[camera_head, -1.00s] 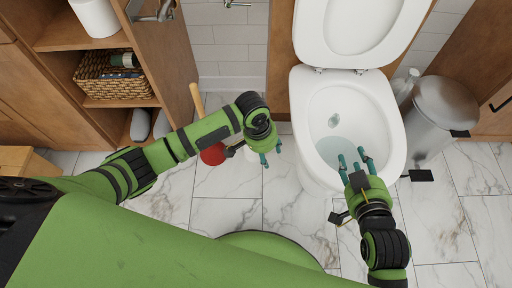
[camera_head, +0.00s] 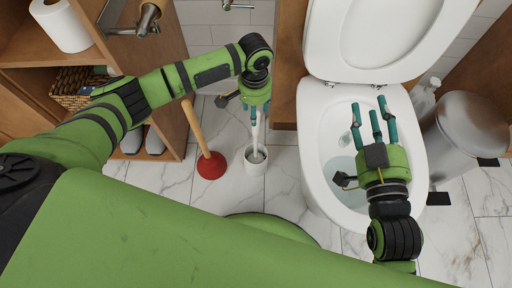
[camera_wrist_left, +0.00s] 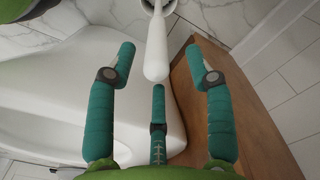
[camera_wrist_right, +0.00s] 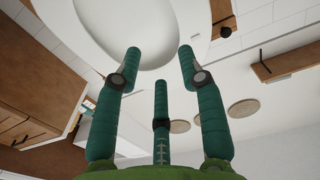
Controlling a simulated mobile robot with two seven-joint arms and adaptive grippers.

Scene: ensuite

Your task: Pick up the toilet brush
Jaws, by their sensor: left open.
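The white toilet brush (camera_head: 256,150) stands upright in its white holder (camera_head: 256,166) on the floor, left of the toilet. In the left wrist view its white handle (camera_wrist_left: 157,48) points toward my palm, between the fingers near their tips. My left gripper (camera_head: 257,112) is open above the brush, with the fingers around the top of the handle but not closed on it. The left wrist view shows a gap on each side. My right gripper (camera_head: 373,112) is open and empty above the toilet bowl.
A red plunger (camera_head: 211,165) with a wooden handle stands just left of the brush. The toilet (camera_head: 318,190) stands to the right, lid up. A metal bin (camera_head: 468,130) is at far right. A wooden shelf unit (camera_head: 150,60) with a basket is at left.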

